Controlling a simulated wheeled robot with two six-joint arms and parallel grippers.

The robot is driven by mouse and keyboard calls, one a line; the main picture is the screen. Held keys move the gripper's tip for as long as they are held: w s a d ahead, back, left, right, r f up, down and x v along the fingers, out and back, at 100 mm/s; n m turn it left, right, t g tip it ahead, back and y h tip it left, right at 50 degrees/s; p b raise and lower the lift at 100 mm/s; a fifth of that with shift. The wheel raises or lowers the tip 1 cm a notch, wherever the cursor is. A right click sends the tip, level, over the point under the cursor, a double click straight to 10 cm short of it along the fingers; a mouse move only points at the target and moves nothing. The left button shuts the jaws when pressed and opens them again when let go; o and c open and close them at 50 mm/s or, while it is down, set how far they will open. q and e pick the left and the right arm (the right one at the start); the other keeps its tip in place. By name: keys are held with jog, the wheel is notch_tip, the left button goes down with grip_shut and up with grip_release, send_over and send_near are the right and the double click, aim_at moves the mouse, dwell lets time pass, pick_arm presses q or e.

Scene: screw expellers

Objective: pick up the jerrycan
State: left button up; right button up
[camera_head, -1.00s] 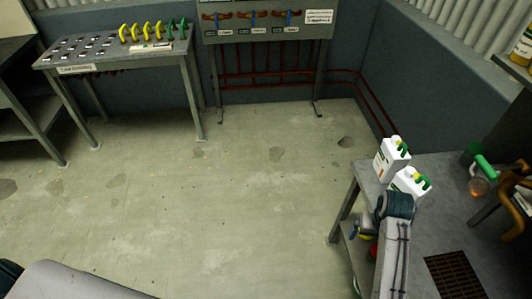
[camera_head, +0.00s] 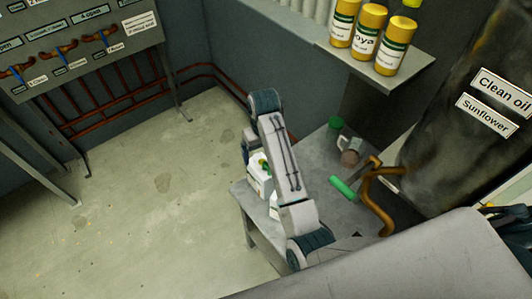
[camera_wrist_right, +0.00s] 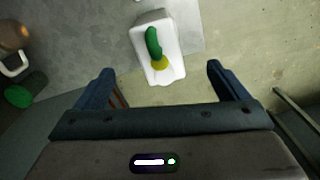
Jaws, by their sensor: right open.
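A white jerrycan (camera_head: 262,180) with a green handle stands near the left edge of the grey table. In the right wrist view, a white jerrycan (camera_wrist_right: 170,47) with a green handle and yellow cap lies ahead, between the lines of the fingers. My right gripper (camera_wrist_right: 160,73) is open and empty, its two fingers apart and not touching the jerrycan. In the head view its fingers are hidden or too small to tell. My left gripper is not in view.
The grey table (camera_head: 325,208) also holds a green cylinder (camera_head: 342,187) and a glass mug (camera_head: 350,147). A brown curved pipe (camera_head: 380,205) and dark tank (camera_head: 445,125) stand right. A shelf (camera_head: 400,66) with yellow bottles overhangs behind. The floor left is clear.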

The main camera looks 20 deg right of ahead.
aim_at(265, 169)
jog(key=shift+w+d+f, duration=0.15)
jog(key=shift+w+d, duration=0.1)
jog(key=shift+w, duration=0.35)
jog(key=shift+f, duration=0.35)
jog(key=shift+s+a+f+p, duration=0.2)
jog(key=shift+s+f+p, duration=0.25)
jog(key=shift+f, duration=0.2)
jog(key=shift+s+a+f+p, duration=0.2)
jog(key=shift+s+f+p, duration=0.1)
jog(key=shift+s+f, duration=0.25)
jog(key=shift+w+f, duration=0.15)
jog(key=shift+f, duration=0.3)
jog(key=f+p, duration=0.1)
jog(key=f, duration=0.2)
jog(key=f+p, duration=0.1)
jog(key=shift+w+d+f+p, duration=0.15)
jog(key=shift+w+d+p, duration=0.15)
jog(key=shift+d, duration=0.1)
jog(key=shift+s+a+f, duration=0.1)
jog(key=shift+s+f, duration=0.05)
jog(key=shift+f, duration=0.4)
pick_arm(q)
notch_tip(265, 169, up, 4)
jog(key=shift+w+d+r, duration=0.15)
pick_arm(e)
jog(key=shift+f, duration=0.2)
